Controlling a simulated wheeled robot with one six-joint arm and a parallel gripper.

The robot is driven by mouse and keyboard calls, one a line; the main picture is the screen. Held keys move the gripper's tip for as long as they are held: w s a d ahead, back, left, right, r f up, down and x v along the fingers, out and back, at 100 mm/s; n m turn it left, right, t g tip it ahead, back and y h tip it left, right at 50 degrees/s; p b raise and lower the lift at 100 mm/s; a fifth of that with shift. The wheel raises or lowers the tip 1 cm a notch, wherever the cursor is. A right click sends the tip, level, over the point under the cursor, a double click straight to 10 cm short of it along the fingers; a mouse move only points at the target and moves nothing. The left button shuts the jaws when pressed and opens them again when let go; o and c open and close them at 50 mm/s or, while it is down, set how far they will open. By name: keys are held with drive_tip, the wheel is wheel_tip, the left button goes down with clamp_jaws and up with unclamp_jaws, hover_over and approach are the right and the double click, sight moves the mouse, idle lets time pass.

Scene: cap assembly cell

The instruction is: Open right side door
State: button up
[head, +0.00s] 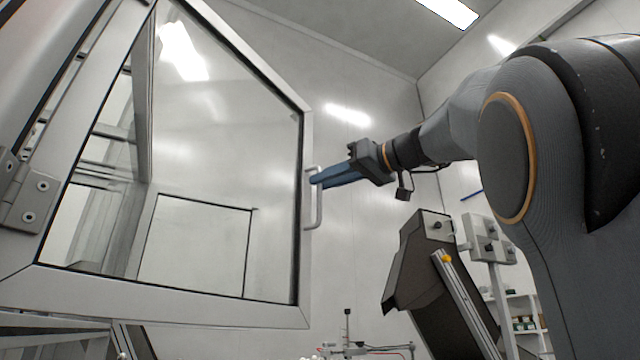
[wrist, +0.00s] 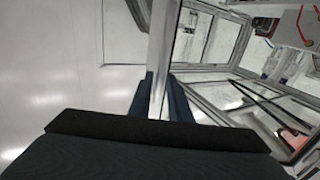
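The side door (head: 308,150) is a large clear panel in a light metal frame, with its hinge (head: 28,198) at the left in the head view. It stands at an angle to the enclosure. A vertical bar handle (head: 319,214) is on its free edge. My gripper (head: 316,180) has blue fingers and reaches in from the right to the upper part of the handle. In the wrist view, my gripper's fingers (wrist: 161,92) lie close on both sides of a light metal bar and look shut on the handle. The exact contact is partly hidden by the dark gripper body.
The enclosure's metal framing and interior (wrist: 215,45) show right of the door in the wrist view. A dark tilted machine panel (head: 425,260) stands below my arm in the head view. A shelf (head: 522,310) is at the back right. The plain wall area beside the door looks clear.

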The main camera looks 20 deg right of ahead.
drive_tip(key=v, duration=0.5)
drive_tip(key=shift+s+d, duration=0.15)
drive_tip(key=shift+s, duration=0.15)
drive_tip(key=shift+x, duration=4.1)
drive_tip(key=shift+d, duration=0.1)
